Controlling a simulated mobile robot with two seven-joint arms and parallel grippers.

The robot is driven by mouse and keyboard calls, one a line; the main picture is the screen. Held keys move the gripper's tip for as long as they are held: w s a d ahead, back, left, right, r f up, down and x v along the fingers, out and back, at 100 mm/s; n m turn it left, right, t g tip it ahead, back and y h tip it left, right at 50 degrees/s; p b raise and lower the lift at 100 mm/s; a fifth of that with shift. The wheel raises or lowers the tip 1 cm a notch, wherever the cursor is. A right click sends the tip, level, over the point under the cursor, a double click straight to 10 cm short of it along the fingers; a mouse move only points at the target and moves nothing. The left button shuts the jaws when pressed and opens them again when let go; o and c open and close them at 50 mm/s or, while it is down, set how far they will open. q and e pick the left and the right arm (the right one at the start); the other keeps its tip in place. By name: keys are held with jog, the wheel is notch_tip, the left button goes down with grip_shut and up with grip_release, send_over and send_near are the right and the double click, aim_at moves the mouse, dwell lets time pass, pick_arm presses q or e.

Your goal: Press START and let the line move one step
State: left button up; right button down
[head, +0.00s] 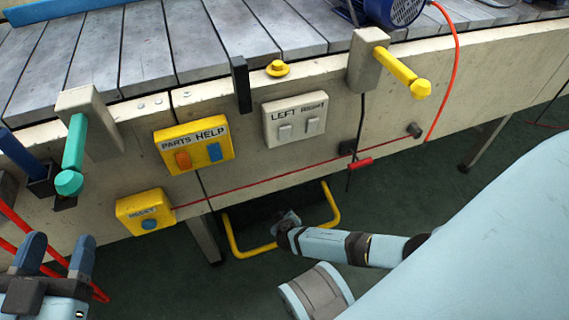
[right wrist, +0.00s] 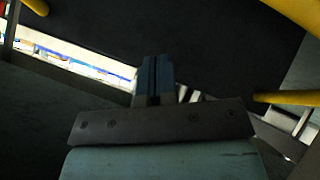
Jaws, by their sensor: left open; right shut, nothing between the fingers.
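No button labelled START is readable in the head view. A slatted conveyor line (head: 145,45) runs across the top, with a beige front panel. On the panel are a yellow PARTS/HELP box (head: 194,145) with orange and blue buttons, a grey LEFT/RIGHT box (head: 294,120) with two rockers, and a small yellow box (head: 146,212) with a blue button and an unclear label. My left gripper (head: 58,252) is open and empty at the lower left. My right gripper (head: 288,220) is below the panel; the right wrist view shows its fingers (right wrist: 152,72) shut and empty.
A teal-handled lever (head: 72,155) and a yellow-handled lever (head: 402,72) stick out from the panel. A red cord (head: 270,182) runs along it. A dark bin with a yellow handle (head: 334,205) is below, beside my right gripper. A blue motor (head: 395,10) stands on the line.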

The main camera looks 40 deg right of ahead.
jog(key=shift+f, duration=0.1)
jog(key=shift+w+f, duration=0.1)
jog(key=shift+f, duration=0.2)
jog(key=shift+w+f, duration=0.15)
jog(key=shift+f, duration=0.5)
dwell(0.7)
